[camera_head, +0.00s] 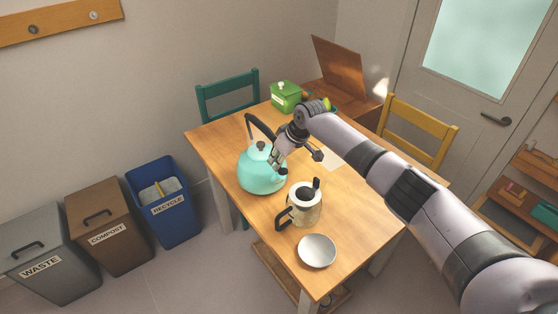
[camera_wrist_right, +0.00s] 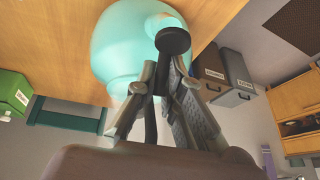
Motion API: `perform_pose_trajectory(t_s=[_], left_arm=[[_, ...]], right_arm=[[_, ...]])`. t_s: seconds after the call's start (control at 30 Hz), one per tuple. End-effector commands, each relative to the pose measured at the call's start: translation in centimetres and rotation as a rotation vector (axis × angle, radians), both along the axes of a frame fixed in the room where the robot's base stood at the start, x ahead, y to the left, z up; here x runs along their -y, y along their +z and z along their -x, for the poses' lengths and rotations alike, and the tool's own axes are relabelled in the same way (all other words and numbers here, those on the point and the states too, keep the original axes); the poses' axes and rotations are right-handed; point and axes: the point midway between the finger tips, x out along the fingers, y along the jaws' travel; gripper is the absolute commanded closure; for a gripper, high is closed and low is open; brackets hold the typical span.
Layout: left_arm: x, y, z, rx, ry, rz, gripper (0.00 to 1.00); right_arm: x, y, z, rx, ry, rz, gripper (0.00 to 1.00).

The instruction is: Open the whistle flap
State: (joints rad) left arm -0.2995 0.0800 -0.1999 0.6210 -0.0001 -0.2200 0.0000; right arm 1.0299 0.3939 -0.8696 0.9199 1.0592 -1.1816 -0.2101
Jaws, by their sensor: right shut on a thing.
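The turquoise kettle (camera_head: 258,178) stands on the table, with a dark arched handle (camera_head: 256,126) and a dark knob on its lid. My right gripper (camera_head: 277,161) is at the kettle's upper right side, near the short spout with its dark tip (camera_head: 283,171). In the wrist view the right gripper (camera_wrist_right: 157,80) has its fingers close together around a dark part, in front of the turquoise kettle body (camera_wrist_right: 117,45). A round black piece (camera_wrist_right: 173,40) shows just beyond the fingertips. Which dark part is gripped is hard to tell, and the fingers partly hide the whistle flap area. My left gripper is out of view.
On the wooden table (camera_head: 345,225) a cream pot (camera_head: 303,207) stands close to the kettle's right, with a white bowl (camera_head: 317,251) in front. A green box (camera_head: 286,97) is at the back. Chairs surround the table. Bins, including a blue one (camera_head: 163,205), stand left.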

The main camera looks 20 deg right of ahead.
Motion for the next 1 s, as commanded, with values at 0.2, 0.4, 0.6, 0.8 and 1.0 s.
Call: perform_pose_trajectory(t_s=[0.2, 0.4, 0.6, 0.8, 1.0], left_arm=[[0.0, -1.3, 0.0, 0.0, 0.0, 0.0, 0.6], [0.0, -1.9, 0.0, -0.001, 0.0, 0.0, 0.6], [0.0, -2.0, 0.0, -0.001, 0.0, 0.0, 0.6], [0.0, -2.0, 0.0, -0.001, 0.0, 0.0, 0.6], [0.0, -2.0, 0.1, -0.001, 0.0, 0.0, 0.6]], right_arm=[[-0.1, -0.4, -0.3, -0.095, 0.0, 0.035, 1.0], [-0.1, -0.4, -0.4, -0.142, 0.001, 0.054, 1.0], [-0.1, -0.4, -0.4, -0.163, 0.001, 0.061, 1.0], [-0.1, -0.4, -0.4, -0.165, 0.001, 0.063, 1.0], [-0.1, -0.4, -0.4, -0.164, 0.001, 0.062, 1.0]])
